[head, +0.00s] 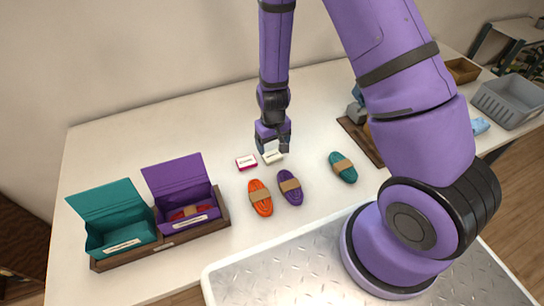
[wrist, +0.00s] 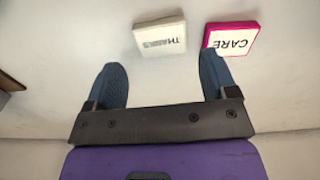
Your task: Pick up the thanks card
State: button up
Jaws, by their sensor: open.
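The thanks card (head: 273,157) is a small cream block lying on the white table below my gripper. In the wrist view the card (wrist: 159,38) shows the word THANKS upside down, just beyond the fingertips and between their lines. My gripper (head: 273,146) points down with its fingers apart, and it is empty. In the wrist view the two blue-grey fingers of the gripper (wrist: 163,75) are wide open. The pink-edged care card (head: 246,162) lies just left of the thanks card; in the wrist view this card (wrist: 231,38) is at right, beyond the right finger.
Orange (head: 260,198), purple (head: 290,187) and teal (head: 342,167) cord bundles lie nearby. A wooden tray (head: 167,240) holds open teal (head: 120,227) and purple (head: 180,184) boxes at left. A grey basket (head: 508,100) stands far right. The table behind the cards is clear.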

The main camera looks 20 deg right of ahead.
aim_at(272, 155)
jog(key=shift+w+f, duration=0.2)
jog(key=shift+f, duration=2.55)
jog(key=c, duration=0.7)
